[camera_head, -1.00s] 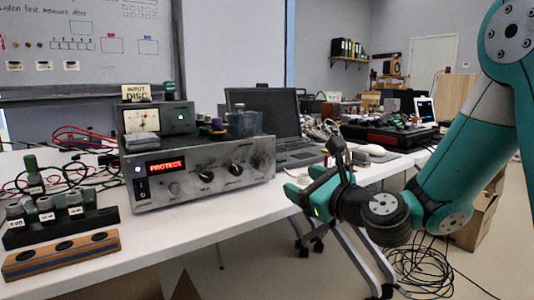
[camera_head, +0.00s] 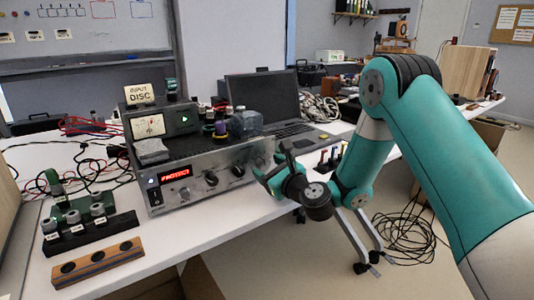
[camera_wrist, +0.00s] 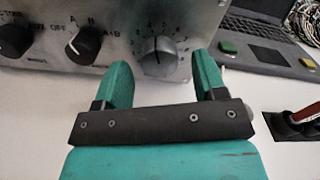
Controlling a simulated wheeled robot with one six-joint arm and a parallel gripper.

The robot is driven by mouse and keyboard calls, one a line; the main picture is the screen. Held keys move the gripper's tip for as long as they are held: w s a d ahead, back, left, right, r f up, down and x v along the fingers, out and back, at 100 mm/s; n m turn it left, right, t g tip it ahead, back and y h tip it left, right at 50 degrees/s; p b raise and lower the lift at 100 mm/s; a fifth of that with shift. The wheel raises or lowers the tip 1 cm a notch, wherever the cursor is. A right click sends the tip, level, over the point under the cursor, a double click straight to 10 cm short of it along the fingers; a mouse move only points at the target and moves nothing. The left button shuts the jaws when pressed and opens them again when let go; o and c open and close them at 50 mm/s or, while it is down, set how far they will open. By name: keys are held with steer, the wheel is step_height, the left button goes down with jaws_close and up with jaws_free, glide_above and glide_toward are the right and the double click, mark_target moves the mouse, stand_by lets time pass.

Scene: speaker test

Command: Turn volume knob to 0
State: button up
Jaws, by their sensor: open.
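The silver amplifier (camera_head: 160,208) stands on the white table with a red "PROTECT" display. The volume knob (camera_wrist: 157,60) is a round grey knob on its front panel, with a numbered scale around it. Its dark pointer line points roughly straight up, near the middle numbers. My gripper (camera_wrist: 163,80) is open and empty. Its two teal fingers point at the panel, one on each side below the knob, and I see no contact. In the head view my gripper (camera_head: 272,166) is at the amplifier's right front, hiding part of the panel there.
A black selector knob (camera_wrist: 84,45) marked OFF, A, B, A+B sits left of the volume knob. A laptop (camera_head: 264,100) stands behind on the right. Bottles (camera_head: 245,124) and a meter box (camera_head: 150,126) are on top. A wooden block (camera_head: 98,262) lies front left.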

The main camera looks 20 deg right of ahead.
steer(key=shift+w+a+p, duration=0.2)
steer(key=shift+w+p, duration=0.2)
steer(key=shift+w, duration=0.15)
steer(key=c, duration=0.9)
